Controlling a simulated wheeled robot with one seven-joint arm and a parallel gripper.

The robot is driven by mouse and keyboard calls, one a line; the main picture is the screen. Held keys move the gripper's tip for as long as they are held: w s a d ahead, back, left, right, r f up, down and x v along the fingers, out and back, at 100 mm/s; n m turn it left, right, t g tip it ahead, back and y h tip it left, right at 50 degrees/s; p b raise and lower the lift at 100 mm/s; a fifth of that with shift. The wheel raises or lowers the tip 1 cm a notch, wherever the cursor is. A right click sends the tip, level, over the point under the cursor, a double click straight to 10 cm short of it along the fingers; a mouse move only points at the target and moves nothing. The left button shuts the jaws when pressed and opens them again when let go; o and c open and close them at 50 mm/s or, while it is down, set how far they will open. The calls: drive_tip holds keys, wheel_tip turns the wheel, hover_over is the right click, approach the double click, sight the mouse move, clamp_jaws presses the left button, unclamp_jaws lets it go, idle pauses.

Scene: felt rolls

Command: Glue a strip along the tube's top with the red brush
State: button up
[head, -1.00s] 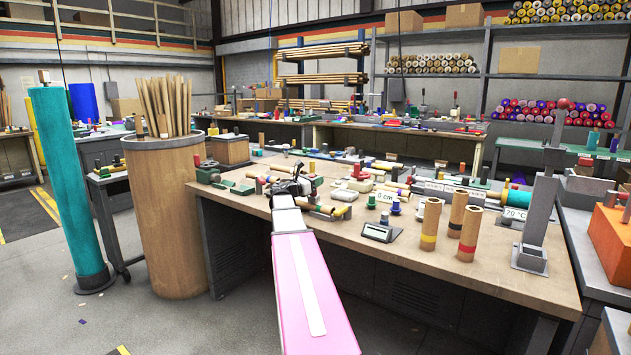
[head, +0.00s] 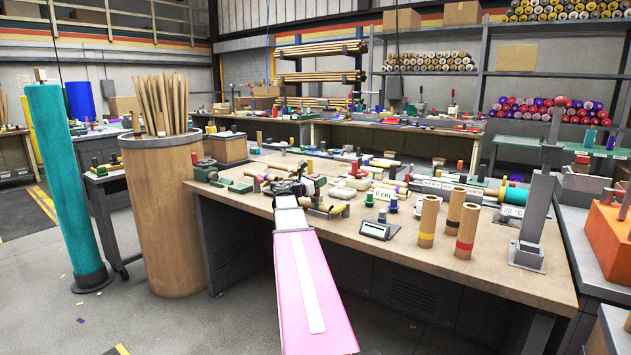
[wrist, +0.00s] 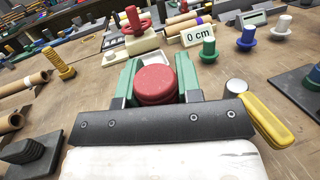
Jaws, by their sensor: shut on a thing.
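My gripper (head: 297,184) is over the left part of the near workbench. In the wrist view its green-padded jaws (wrist: 154,84) are shut on a red, round-ended thing that looks like the handle of the red brush (wrist: 155,84). The bristles are hidden. Two tan cardboard tubes lie at the left in the wrist view, one farther (wrist: 22,88) and one nearer (wrist: 10,124). Both are apart from the jaws. In the head view a tan tube (head: 326,208) lies just right of my gripper. I cannot tell which tube is the task's, and no glue strip shows.
Three tan tubes with coloured bands stand on the bench, one with a yellow band (head: 428,222). A grey display box (head: 380,229) is left of them. A "0 cm" sign (wrist: 196,35) and a green peg (wrist: 208,50) are beyond the jaws.

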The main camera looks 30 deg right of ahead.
drive_tip(key=shift+s+d, duration=0.25)
drive_tip(key=shift+s, duration=0.35)
drive_tip(key=shift+w, duration=0.1)
drive_tip(key=shift+w+a+f, duration=0.1)
drive_tip(key=shift+w+a, duration=0.15)
drive_tip(key=shift+w, duration=0.4)
drive_tip(key=shift+w+a, duration=0.25)
drive_tip(key=shift+w, duration=0.4)
drive_tip(key=shift+s, duration=0.35)
drive_tip(key=shift+w, duration=0.3)
